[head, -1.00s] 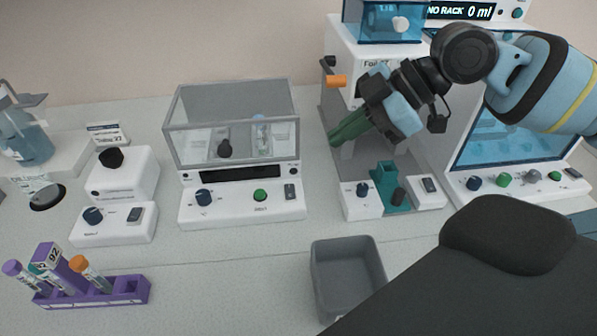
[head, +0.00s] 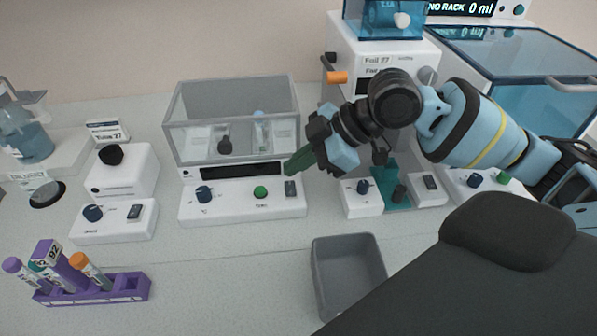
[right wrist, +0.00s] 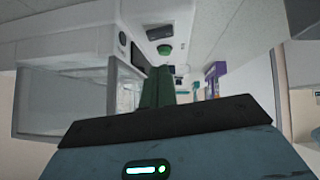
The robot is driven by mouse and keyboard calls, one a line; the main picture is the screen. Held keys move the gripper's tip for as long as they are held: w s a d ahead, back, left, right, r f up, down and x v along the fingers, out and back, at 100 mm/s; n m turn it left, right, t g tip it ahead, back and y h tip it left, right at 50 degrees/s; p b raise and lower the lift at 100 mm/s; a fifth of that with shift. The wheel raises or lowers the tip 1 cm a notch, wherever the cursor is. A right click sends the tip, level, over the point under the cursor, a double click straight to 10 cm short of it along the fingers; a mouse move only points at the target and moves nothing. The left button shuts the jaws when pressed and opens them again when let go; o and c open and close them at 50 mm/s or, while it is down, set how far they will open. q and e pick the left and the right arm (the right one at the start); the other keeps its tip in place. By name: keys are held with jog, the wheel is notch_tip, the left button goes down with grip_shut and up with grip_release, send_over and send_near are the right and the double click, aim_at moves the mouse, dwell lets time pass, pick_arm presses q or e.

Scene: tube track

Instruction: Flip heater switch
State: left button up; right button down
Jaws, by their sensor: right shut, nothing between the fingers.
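The heater (head: 240,205) is a white box with a grey see-through hood, a dark display, a blue knob, a green button (head: 261,192) and a dark rocker switch (head: 291,189) at its right end. My right gripper (head: 291,168) is shut and empty. Its green fingertips are just above the switch in the head view; contact cannot be told. In the right wrist view the shut green fingers (right wrist: 158,90) point along the heater front, with the dark switch (right wrist: 160,33) and green button (right wrist: 165,50) beyond them. My left gripper is not in view.
The heater's hood (head: 232,120) rises beside the fingers. A white machine (head: 362,195) with a teal holder stands to the right. A grey bin (head: 347,243) is in front. A purple tube rack (head: 110,294) and a white knobbed device (head: 122,175) are at left.

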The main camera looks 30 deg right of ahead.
aim_at(290, 188)
jog(key=shift+w+d+f, duration=0.1)
jog(key=shift+d+f, duration=0.1)
jog(key=shift+f, duration=1.45)
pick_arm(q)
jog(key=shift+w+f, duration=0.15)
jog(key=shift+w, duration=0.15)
